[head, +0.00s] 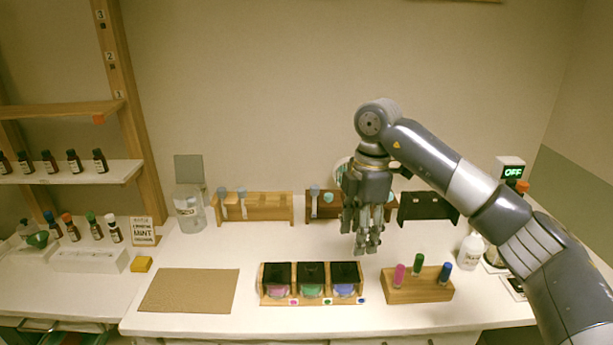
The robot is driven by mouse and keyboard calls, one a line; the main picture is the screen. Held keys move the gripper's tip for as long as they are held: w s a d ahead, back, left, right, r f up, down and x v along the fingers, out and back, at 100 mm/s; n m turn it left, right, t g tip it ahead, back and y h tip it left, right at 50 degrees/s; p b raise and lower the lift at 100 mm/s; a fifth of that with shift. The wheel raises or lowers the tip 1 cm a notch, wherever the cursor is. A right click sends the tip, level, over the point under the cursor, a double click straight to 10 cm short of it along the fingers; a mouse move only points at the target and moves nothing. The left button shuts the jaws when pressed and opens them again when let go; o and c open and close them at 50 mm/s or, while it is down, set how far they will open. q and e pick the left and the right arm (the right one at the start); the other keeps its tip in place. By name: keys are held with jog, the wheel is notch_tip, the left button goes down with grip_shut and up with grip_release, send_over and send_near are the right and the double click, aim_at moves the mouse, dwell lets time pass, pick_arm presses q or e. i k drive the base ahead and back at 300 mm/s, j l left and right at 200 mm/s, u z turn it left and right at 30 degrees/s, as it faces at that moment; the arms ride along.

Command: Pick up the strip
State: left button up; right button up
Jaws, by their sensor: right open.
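Slim pieces with rounded grey-blue tops, which look like strips, stand in the light wooden rack (268,208) at the back; one strip (242,205) is at its left part. Another blue-topped strip (315,192) stands in the darker brown rack (345,217), which my right gripper partly covers. I cannot tell which strip the task means. My right gripper (367,248) hangs pointing down over the table, in front of the brown rack. It is open, with nothing seen between its fingers. My left gripper is not in view.
A wooden three-compartment box (311,301) with coloured contents stands at the front middle. A wooden block (418,291) holds pink, green and blue vials to its right. A black rack (427,207) stands behind. A brown mat (190,290) lies left; white table between is clear.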

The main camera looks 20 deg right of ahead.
aim_at(314, 189)
jog(key=i, duration=1.2)
